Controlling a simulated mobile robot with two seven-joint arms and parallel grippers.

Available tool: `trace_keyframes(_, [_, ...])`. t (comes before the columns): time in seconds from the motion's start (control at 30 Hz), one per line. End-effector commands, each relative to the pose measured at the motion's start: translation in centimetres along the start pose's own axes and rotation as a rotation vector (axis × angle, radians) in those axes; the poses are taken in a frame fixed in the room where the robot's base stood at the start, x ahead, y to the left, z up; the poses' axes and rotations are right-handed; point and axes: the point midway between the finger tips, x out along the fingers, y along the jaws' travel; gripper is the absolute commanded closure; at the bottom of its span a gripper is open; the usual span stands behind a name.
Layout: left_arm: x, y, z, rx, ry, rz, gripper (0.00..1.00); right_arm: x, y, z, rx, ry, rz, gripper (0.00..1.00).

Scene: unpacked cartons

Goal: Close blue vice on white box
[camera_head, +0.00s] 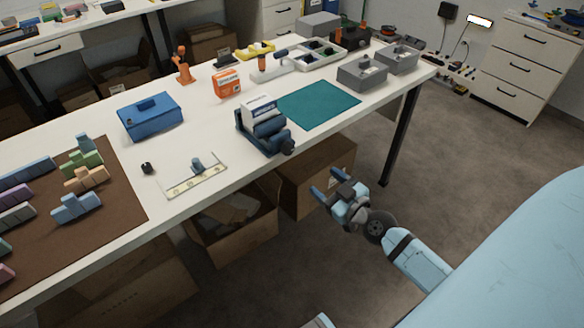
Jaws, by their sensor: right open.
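The blue vice (269,132) stands on the white table near its front edge, right of the table's middle. The white box (259,108) sits upright between the vice's jaws, with its top sticking out. I cannot tell from here whether both jaws touch the box. A dark round part, perhaps the vice's handle, shows at its front right end. My right gripper (325,182) is open and empty, off the table's front edge, to the right of and nearer than the vice. My left gripper is not in view.
A green mat (319,104) lies right of the vice, with grey bins (362,74) beyond. A blue toolbox (150,116), an orange box (227,83) and a brown mat (125,185) with coloured blocks are to the left. Open cartons (316,178) stand under the table.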

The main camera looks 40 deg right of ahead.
Motion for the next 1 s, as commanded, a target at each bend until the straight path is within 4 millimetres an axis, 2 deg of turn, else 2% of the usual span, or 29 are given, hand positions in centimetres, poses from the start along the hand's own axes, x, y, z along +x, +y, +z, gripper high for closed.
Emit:
trace_keyframes(0.17, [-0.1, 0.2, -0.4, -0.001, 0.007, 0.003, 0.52, 1.2, 0.6, -0.1, -0.005, 0.011, 0.014, 0.35])
trace_keyframes(0.27, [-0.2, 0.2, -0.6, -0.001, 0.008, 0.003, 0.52, 2.8, 0.5, -0.2, -0.001, 0.012, 0.014, 0.35])
trace_keyframes(0.7, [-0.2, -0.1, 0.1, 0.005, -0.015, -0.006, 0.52, 11.5, 0.5, -0.2, 0.0, 0.01, 0.011, 0.35])
trace_keyframes(0.83, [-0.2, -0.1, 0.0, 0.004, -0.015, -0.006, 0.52, 13.0, 0.5, -0.1, -0.002, 0.009, 0.011, 0.35])
trace_keyframes(1.0, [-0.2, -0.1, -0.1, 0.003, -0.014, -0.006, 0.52, 13.9, 0.5, -0.1, -0.003, 0.008, 0.01, 0.35])
